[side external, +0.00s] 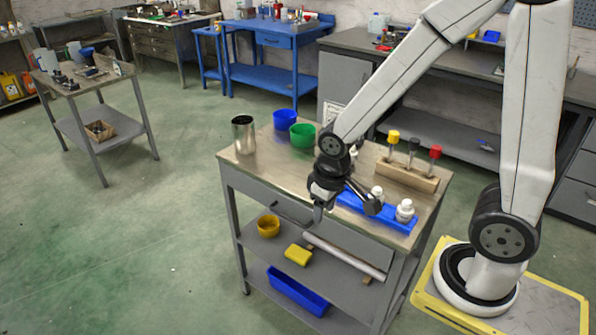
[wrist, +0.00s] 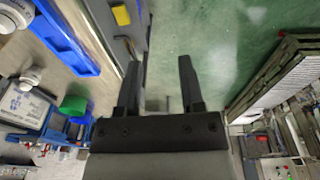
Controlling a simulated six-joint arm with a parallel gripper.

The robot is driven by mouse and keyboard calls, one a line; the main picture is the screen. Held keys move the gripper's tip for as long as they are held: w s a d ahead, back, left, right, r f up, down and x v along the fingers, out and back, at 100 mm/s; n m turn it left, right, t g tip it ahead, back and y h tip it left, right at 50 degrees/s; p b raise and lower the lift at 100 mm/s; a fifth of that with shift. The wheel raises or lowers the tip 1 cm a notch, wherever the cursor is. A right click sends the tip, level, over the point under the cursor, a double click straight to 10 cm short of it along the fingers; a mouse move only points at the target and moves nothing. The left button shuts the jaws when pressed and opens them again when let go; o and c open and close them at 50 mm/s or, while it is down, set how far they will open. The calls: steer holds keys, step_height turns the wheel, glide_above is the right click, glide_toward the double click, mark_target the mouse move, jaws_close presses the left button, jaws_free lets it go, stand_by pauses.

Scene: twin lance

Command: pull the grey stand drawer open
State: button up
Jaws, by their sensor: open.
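Floor in front is clear.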

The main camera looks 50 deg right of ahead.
steer(key=w+d+f+g+h, duration=0.35)
steer(key=w+f+h, duration=0.25)
steer(key=w+f, duration=0.4)
steer(key=t+h, duration=0.2)
steer(key=h, duration=0.7)
glide_toward(294, 221)
steer(key=shift+d+f, duration=0.3)
steer(key=shift+d, duration=0.25)
steer(key=shift+d+f, duration=0.25)
steer(key=shift+d, duration=0.3)
steer(key=shift+d, duration=0.1)
steer(key=shift+x, duration=3.85)
steer(key=shift+s, duration=0.1)
steer(key=shift+c, duration=0.2)
jaws_close()
steer(key=shift+r, duration=0.1)
